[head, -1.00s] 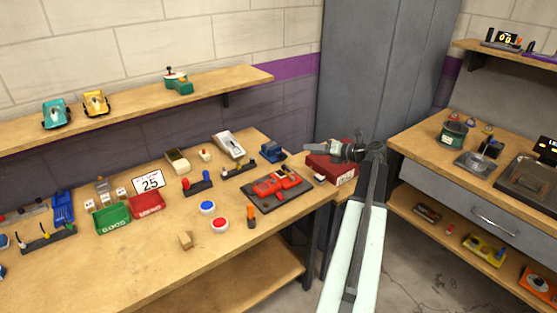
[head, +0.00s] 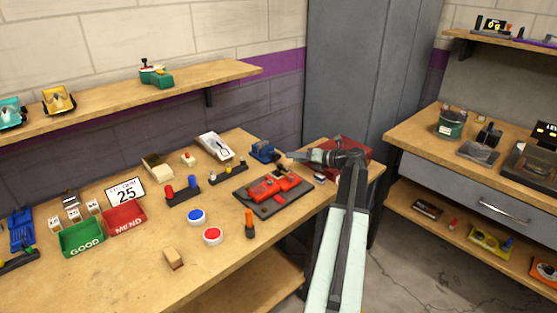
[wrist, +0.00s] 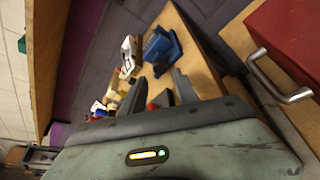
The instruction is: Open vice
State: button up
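A small blue vice (head: 264,152) sits on the wooden bench near its back right corner. It also shows in the wrist view (wrist: 161,50), beyond my fingertips. How far its jaws stand apart is too small to tell. My gripper (head: 291,155) is just right of the vice in the head view, pointing left towards it, with no clear contact. In the wrist view my gripper's two dark fingers (wrist: 158,88) are apart, with nothing held between them.
A red car on a dark plate (head: 273,190) lies in front of the vice. A grey-white device (head: 215,146) stands to its left. A red box (head: 343,150) with a metal handle is behind my wrist. A shelf (head: 190,82) runs along the wall above the bench.

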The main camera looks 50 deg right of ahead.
aim_at(277, 157)
jog(key=b+x, duration=0.1)
jog(key=x, duration=0.6)
jog(key=shift+f+b, duration=0.1)
jog(key=shift+b, duration=0.3)
jog(key=c, duration=0.8)
jog(key=shift+a, duration=0.35)
grip_shut()
jog(key=shift+d, duration=0.25)
jog(key=shift+a+r+n+h+p, duration=0.2)
jog(key=shift+n+h+p, duration=0.5)
jog(key=shift+n, duration=0.4)
jog(key=shift+a+n+g+h+p, duration=0.1)
jog(key=shift+n+g+h+p, duration=0.4)
jog(key=shift+n+h, duration=0.75)
jog(key=shift+n, duration=0.35)
